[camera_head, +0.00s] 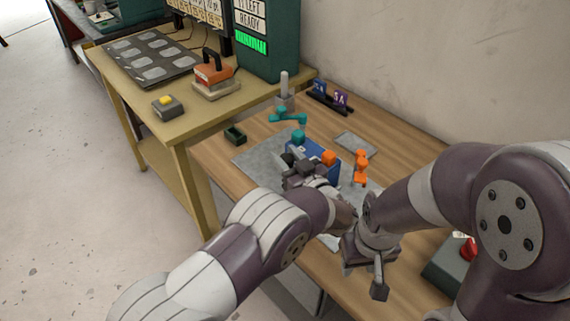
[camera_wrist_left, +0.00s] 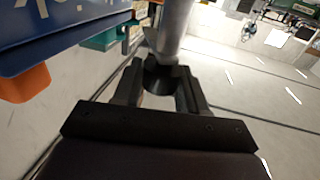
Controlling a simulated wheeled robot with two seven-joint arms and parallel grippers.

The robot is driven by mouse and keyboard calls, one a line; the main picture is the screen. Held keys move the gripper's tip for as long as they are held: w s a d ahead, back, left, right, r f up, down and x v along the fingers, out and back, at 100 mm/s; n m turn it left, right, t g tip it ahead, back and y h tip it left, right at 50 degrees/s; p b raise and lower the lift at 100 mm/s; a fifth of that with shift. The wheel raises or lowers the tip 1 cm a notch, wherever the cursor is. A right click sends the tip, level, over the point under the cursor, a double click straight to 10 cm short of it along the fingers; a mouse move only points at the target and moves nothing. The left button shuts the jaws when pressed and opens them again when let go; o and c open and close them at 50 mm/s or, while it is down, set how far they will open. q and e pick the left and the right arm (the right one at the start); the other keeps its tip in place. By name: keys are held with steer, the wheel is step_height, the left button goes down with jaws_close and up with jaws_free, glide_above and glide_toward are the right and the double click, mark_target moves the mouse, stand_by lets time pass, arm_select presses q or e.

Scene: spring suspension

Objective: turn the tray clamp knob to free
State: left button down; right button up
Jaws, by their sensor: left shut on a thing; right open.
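The blue unit (camera_head: 320,151) stands on the grey mat, with orange and teal parts around it. In the left wrist view its blue lettered panel (camera_wrist_left: 60,22) fills the upper left. My left gripper (camera_head: 296,166) is at the unit's front left side. In the left wrist view its fingers (camera_wrist_left: 161,72) are closed around a dark round piece, seemingly the clamp knob (camera_wrist_left: 160,80), with a grey cylinder (camera_wrist_left: 172,30) rising behind it. The knob's setting cannot be read. My right gripper (camera_head: 366,272) is open and empty near the table's front, apart from the unit.
On the wooden table are a grey mat (camera_head: 258,163), an orange clamp-like piece (camera_head: 360,168), a flat grey plate (camera_head: 355,145), a small dark green bin (camera_head: 235,135) and a teal lever piece (camera_head: 288,117). A dark box with a red button (camera_head: 466,247) is at right.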

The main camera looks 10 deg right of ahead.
arm_select(q)
steer(key=n+g+y+b, duration=0.2)
steer(key=y, duration=0.1)
steer(key=shift+f+n, duration=0.2)
steer(key=shift+n, duration=0.1)
arm_select(e)
step_height(320, 180, down, 3)
steer(key=shift+r, duration=0.15)
arm_select(q)
steer(key=shift+r+n+g+y+b, duration=0.15)
steer(key=shift+n+g+y+b, duration=0.45)
steer(key=shift+y, duration=0.4)
arm_select(e)
steer(key=shift+f, duration=0.45)
arm_select(q)
steer(key=shift+r, duration=0.1)
steer(key=c, duration=0.7)
jaws_free()
steer(key=shift+c, duration=0.2)
arm_select(e)
steer(key=shift+r, duration=0.1)
